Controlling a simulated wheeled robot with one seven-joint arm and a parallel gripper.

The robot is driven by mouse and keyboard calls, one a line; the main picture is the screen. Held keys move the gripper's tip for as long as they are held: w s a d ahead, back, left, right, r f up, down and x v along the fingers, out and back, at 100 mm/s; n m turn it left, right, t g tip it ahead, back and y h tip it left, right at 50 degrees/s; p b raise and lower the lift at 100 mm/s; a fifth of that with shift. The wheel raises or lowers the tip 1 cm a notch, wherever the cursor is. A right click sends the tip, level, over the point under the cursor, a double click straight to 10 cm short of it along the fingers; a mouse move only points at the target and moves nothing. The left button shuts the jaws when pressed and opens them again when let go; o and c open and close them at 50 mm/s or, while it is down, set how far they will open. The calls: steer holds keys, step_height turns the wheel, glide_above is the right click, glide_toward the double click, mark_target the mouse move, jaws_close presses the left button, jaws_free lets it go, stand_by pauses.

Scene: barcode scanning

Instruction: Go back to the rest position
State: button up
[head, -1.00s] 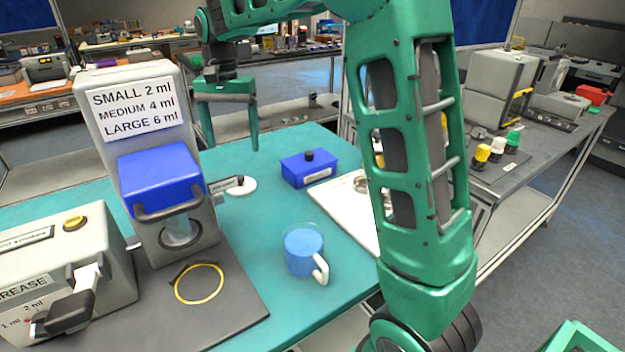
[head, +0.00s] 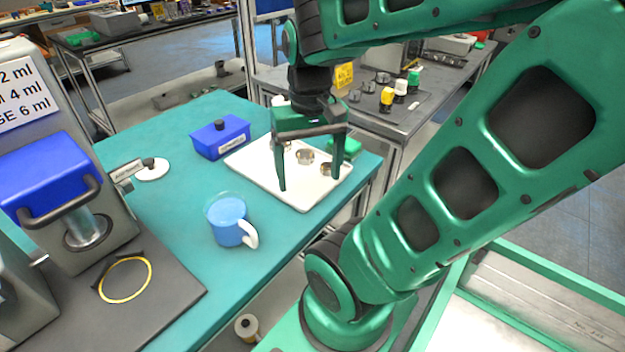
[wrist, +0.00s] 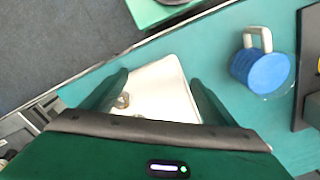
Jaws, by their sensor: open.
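My green gripper (head: 309,170) is open and empty. In the head view it hangs fingers down over the white tray (head: 262,178) at the right end of the teal table. In the wrist view the two fingers (wrist: 150,95) stand wide apart, with the white tray (wrist: 165,82) showing between them. My arm reaches up and back from my base at the lower right of the head view.
A blue mug (head: 228,222) stands left of the tray. A blue box (head: 220,137) sits behind it. Small metal rings (head: 305,156) lie on the tray. A blue-fronted dispenser (head: 50,180) and a yellow ring (head: 125,280) are at the left.

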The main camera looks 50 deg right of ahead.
steer(key=shift+s+a+f, duration=0.1)
steer(key=shift+s+f, duration=0.25)
steer(key=shift+s, duration=0.25)
steer(key=shift+s+a+f, duration=0.1)
steer(key=shift+s+f, duration=0.2)
steer(key=shift+s, duration=0.25)
steer(key=shift+w+d+f, duration=0.1)
steer(key=shift+w+f, duration=0.15)
steer(key=shift+w, duration=0.5)
steer(key=shift+s, duration=0.1)
